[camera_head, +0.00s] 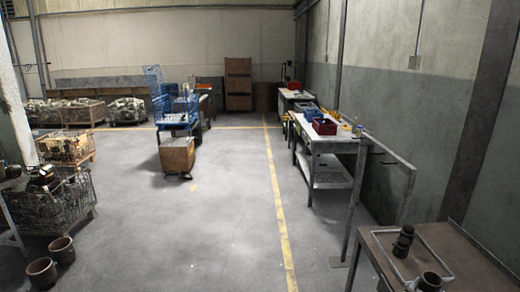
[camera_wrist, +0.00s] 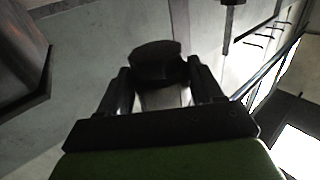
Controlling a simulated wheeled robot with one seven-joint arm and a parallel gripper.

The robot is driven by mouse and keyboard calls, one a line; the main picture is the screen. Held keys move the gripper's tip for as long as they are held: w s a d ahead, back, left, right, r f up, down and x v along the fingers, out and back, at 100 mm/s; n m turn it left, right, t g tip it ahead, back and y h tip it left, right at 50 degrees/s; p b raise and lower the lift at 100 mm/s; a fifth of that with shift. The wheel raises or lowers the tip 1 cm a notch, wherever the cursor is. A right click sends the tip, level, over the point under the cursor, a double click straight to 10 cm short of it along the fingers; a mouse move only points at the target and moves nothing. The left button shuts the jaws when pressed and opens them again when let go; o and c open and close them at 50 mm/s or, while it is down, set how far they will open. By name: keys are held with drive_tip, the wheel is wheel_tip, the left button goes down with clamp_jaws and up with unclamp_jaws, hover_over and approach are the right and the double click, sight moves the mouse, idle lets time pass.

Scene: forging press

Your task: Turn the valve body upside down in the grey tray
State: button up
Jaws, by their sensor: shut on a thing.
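In the wrist view my gripper (camera_wrist: 161,88) has its two black fingers on either side of a dark part (camera_wrist: 155,58) with a round, wide end and a paler, narrower section between the fingers. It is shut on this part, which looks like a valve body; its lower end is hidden. In the head view, a thin grey rim, seemingly the grey tray (camera_head: 392,262), lies on a table at the lower right. A dark stepped part (camera_head: 403,242) stands upright at it, and a hollow round part (camera_head: 430,281) sits at the bottom edge. I cannot clearly make out my gripper there.
The brown table (camera_head: 462,250) stands by the right wall. A workbench (camera_head: 328,143) with red and blue bins is beyond it. A wire basket (camera_head: 60,205) and two round pots (camera_head: 62,250) are at left.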

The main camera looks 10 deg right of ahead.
wheel_tip(320, 180, up, 9)
drive_tip(key=p, duration=0.9)
drive_tip(key=shift+r, duration=0.15)
drive_tip(key=shift+f, duration=0.2)
drive_tip(key=shift+m, duration=0.5)
drive_tip(key=m+b, duration=0.1)
drive_tip(key=m, duration=0.5)
drive_tip(key=shift+f+m+b, duration=0.15)
drive_tip(key=shift+m+b, duration=0.15)
drive_tip(key=shift+m, duration=0.8)
